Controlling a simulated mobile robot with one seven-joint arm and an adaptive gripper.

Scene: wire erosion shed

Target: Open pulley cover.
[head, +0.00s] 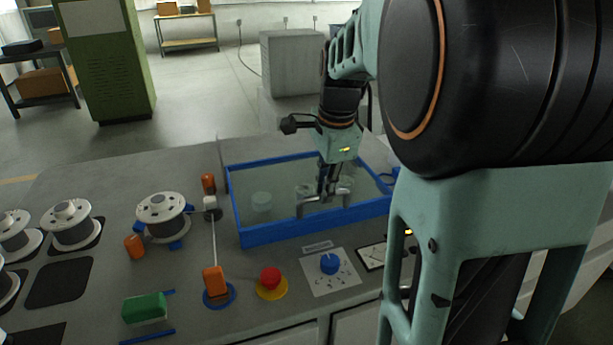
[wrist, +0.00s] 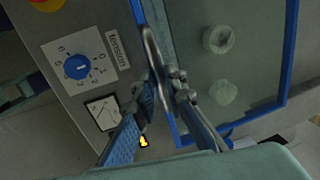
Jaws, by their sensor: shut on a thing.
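The pulley cover is a clear pane in a blue frame (head: 300,229) on the grey bench, and it lies about flat. In the wrist view its blue frame (wrist: 281,110) surrounds the pane. Pale round pulleys show through it (wrist: 223,92), one at the left in the head view (head: 261,202). A grey metal bar handle (head: 306,208) stands at the near side of the cover; it also shows in the wrist view (wrist: 151,42). My gripper (head: 327,194) points down at the handle, its fingers (wrist: 166,80) closed around the bar. The fingers hide part of the handle.
A tension dial (head: 330,264), a meter (head: 371,257), a red button (head: 270,278) and an orange-handled lever (head: 213,281) sit in front of the cover. Wire spools (head: 163,215) and a green block (head: 145,308) are at left. My arm hides the right side.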

